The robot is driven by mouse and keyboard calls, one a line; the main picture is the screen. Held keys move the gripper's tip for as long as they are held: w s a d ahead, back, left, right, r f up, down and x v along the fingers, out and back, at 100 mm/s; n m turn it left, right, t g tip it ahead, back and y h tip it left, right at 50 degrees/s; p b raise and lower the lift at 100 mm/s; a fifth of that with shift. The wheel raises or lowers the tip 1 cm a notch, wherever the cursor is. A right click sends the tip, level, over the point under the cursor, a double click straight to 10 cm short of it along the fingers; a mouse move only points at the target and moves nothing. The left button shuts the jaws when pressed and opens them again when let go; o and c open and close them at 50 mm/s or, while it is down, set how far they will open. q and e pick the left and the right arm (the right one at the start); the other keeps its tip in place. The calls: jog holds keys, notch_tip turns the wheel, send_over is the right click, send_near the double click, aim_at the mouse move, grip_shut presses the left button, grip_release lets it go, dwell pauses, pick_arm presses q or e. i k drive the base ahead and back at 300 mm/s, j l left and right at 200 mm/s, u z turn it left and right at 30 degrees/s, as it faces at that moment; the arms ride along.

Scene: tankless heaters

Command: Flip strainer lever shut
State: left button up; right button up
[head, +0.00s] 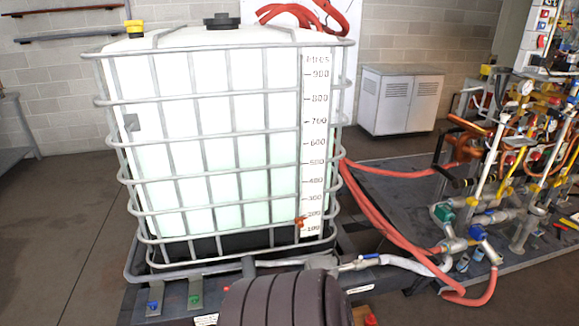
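Neither of my grippers shows in the head view. A small blue lever (369,257) sits on a grey pipe (395,262) low in front of the white caged tank. It looks roughly in line with the pipe. Another blue handle (477,233) is on a metal fitting at the right, beside a teal-green part (444,213). No label tells which of these, if any, is the strainer lever. I cannot tell from this distance whether either is open or shut.
The white caged tank (220,140) fills the middle. A dark ribbed cylinder (270,303) stands in front of it. Red hoses (385,215) run to a crowded pipe rack (510,150) at the right. A grey cabinet (400,100) stands behind. Floor at the left (50,220) is clear.

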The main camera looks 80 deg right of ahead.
aim_at(371, 256)
jog(key=z, duration=2.55)
